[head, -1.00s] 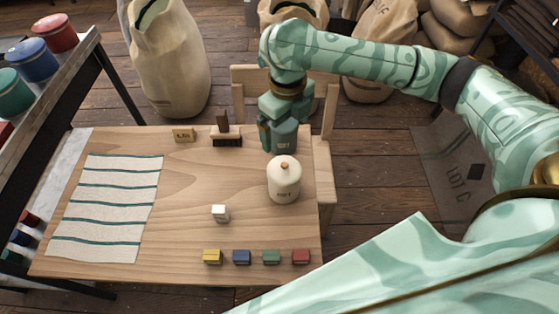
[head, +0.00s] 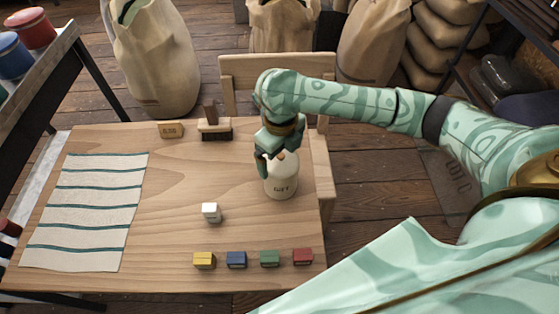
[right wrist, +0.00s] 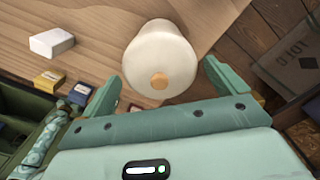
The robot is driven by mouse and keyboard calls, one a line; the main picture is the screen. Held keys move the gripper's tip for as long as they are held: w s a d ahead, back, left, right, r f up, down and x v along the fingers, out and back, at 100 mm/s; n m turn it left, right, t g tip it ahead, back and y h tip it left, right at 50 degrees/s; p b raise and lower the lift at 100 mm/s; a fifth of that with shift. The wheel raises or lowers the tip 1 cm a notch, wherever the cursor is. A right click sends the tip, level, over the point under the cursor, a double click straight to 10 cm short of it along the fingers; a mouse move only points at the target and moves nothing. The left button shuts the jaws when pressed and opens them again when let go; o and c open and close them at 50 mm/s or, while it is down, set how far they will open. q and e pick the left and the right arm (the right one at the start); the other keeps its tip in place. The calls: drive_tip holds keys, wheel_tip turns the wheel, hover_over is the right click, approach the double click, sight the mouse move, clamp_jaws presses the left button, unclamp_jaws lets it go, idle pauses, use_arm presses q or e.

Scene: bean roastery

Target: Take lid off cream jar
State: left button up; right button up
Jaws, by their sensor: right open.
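The cream jar (head: 281,184) stands upright at the right side of the wooden table, with dark lettering on its front. My right gripper (head: 273,160) is at the top of the jar in the head view, partly hiding the lid. My left gripper is not in view.
A white block (head: 211,213) stands left of the jar. Yellow (head: 204,261), blue (head: 236,260), green (head: 269,258) and red (head: 303,257) blocks line the front edge. A brush (head: 215,131) and small sign (head: 171,130) stand at the back.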

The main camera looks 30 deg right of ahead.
drive_tip(key=shift+s+r, duration=0.1)
drive_tip(key=shift+r, duration=0.1)
drive_tip(key=c, duration=1.2)
drive_tip(key=shift+c, duration=0.6)
drive_tip(key=shift+s+f, duration=0.1)
drive_tip(key=shift+s, duration=0.05)
